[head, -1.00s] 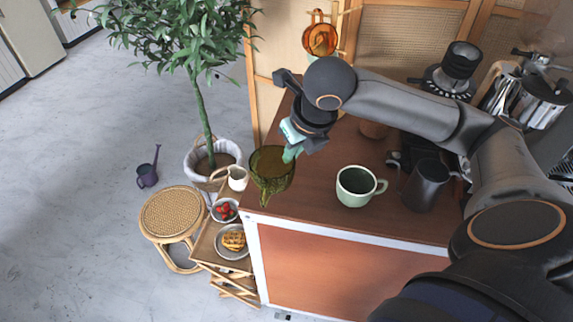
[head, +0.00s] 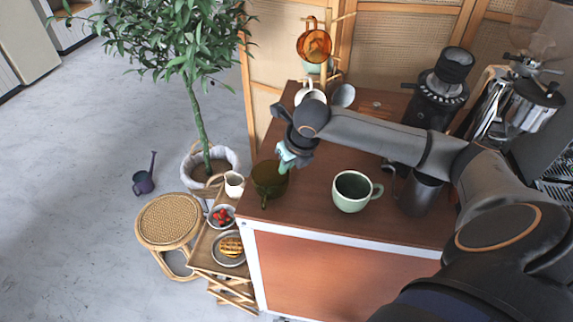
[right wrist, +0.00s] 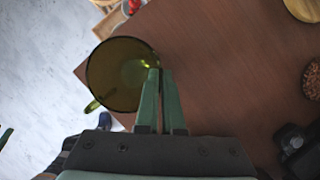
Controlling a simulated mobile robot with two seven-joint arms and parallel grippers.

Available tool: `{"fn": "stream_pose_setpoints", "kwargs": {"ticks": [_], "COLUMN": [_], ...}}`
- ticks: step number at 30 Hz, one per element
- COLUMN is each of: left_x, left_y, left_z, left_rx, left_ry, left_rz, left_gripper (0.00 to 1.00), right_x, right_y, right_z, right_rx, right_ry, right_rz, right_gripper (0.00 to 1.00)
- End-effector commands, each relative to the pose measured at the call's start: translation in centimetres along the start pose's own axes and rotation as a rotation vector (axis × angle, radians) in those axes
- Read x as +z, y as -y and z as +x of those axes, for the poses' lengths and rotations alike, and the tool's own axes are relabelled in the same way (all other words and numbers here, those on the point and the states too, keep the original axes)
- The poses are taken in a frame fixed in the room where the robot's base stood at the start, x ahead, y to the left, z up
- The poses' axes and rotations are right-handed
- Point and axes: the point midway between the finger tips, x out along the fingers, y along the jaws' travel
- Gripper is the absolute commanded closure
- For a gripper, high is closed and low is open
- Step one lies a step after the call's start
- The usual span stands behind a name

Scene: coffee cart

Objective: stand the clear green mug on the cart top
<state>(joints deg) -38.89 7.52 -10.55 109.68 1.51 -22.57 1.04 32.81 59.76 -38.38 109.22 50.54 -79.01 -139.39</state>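The clear green mug (head: 267,181) is olive and see-through, at the left edge of the brown cart top (head: 310,215). My right gripper (head: 286,160) reaches it from above. In the right wrist view the round mouth of the clear green mug (right wrist: 108,72) faces the camera. The green fingers of my right gripper (right wrist: 160,75) are nearly together, with the mug's wall pinched between them. The mug's base is hidden, so I cannot tell whether it touches the cart top. My left gripper is out of view.
A pale green opaque mug (head: 350,194) and a dark pitcher (head: 421,193) stand to the right. A grinder (head: 440,92) is behind. An orange mug (head: 314,46) hangs at the back. A side shelf with berries (head: 222,216) and waffles (head: 231,246) adjoins the cart's left edge.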

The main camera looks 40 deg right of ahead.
Motion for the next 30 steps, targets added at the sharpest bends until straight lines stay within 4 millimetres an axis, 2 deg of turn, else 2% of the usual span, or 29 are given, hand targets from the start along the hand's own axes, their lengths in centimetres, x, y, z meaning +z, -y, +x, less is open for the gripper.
{"fn": "stream_pose_setpoints", "kwargs": {"ticks": [5, 6, 14, 23, 26, 30], "left_x": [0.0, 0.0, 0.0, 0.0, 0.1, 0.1], "left_y": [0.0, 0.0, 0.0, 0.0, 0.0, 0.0], "left_z": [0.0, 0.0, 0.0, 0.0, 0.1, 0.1], "left_rx": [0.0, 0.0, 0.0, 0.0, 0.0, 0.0], "left_ry": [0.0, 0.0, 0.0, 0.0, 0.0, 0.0], "left_rz": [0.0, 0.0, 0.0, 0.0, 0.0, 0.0], "left_gripper": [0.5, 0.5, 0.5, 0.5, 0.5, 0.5], "right_x": [0.0, -0.1, -0.1, 0.0, 0.1, 0.1], "right_y": [0.0, 0.0, 0.0, 0.0, 0.0, 0.1], "right_z": [0.1, 0.2, 0.1, -0.2, -1.2, -3.9], "right_rx": [0.0, 0.0, 0.0, 0.0, 0.0, -0.002], "right_ry": [0.001, 0.0, -0.001, 0.0, 0.002, 0.004], "right_rz": [0.001, 0.001, 0.001, 0.001, 0.001, -0.001], "right_gripper": [1.0, 0.93, 0.65, 0.65, 0.65, 0.65]}}
